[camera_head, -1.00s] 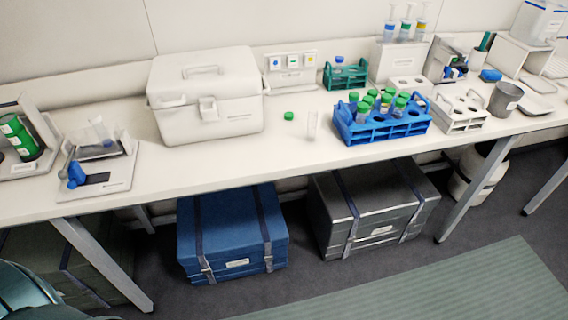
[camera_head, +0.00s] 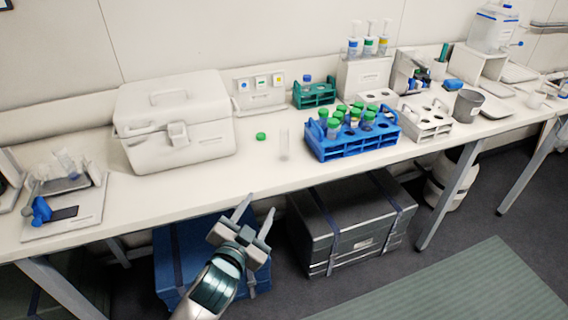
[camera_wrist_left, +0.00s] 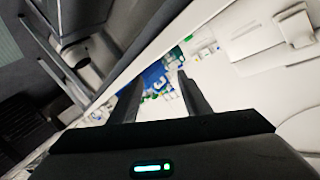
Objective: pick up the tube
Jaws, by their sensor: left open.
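A clear, uncapped tube (camera_head: 284,146) stands upright on the white bench (camera_head: 215,183). A loose green cap (camera_head: 261,136) lies to its left. Several green-capped tubes (camera_head: 338,115) stand in a blue rack (camera_head: 350,146) to the right. My left gripper (camera_head: 258,206) is open and empty, in front of the bench edge and below the clear tube in the head view. In the left wrist view its fingers (camera_wrist_left: 160,88) point toward the bench, with the blue rack (camera_wrist_left: 153,76) beyond them; I cannot make out the clear tube there. My right gripper is out of view.
A white cooler box (camera_head: 175,120) stands left of the cap. A green rack (camera_head: 314,95) is behind, and a white rack (camera_head: 428,125) and grey cup (camera_head: 467,106) are to the right. The bench front near the clear tube is free. Cases (camera_head: 345,225) sit under the bench.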

